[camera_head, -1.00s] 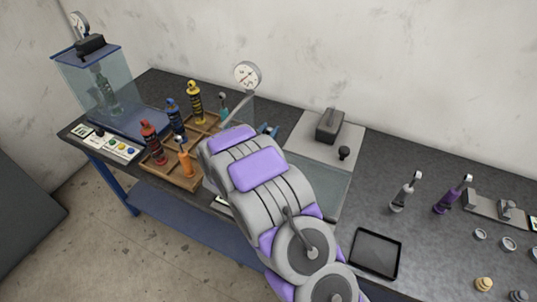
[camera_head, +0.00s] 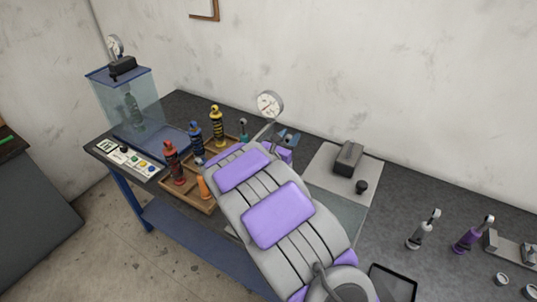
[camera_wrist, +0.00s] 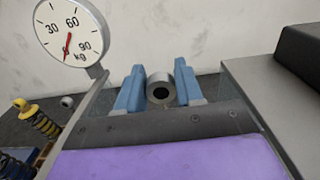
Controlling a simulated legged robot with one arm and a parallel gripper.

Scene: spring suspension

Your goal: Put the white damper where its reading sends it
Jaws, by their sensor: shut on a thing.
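A whitish-grey damper (camera_head: 418,236) with a pale eye on top stands upright on the bench at right, beside a purple damper (camera_head: 468,240). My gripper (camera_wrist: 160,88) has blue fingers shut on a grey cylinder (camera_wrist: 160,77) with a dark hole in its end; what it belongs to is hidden. In the head view my gripper (camera_head: 288,138) is mostly behind my arm, near the dial gauge. The dial gauge (camera_head: 270,104) also shows in the wrist view (camera_wrist: 71,29), marked in kg, its red needle near 0.
A wooden tray (camera_head: 178,196) holds several coloured dampers left of my arm. A glass tank (camera_head: 128,108) stands at far left, beside a card with coloured dots (camera_head: 135,160). A dark block (camera_head: 347,157) sits on a grey plate behind. A black-rimmed tray (camera_head: 393,283) lies in front.

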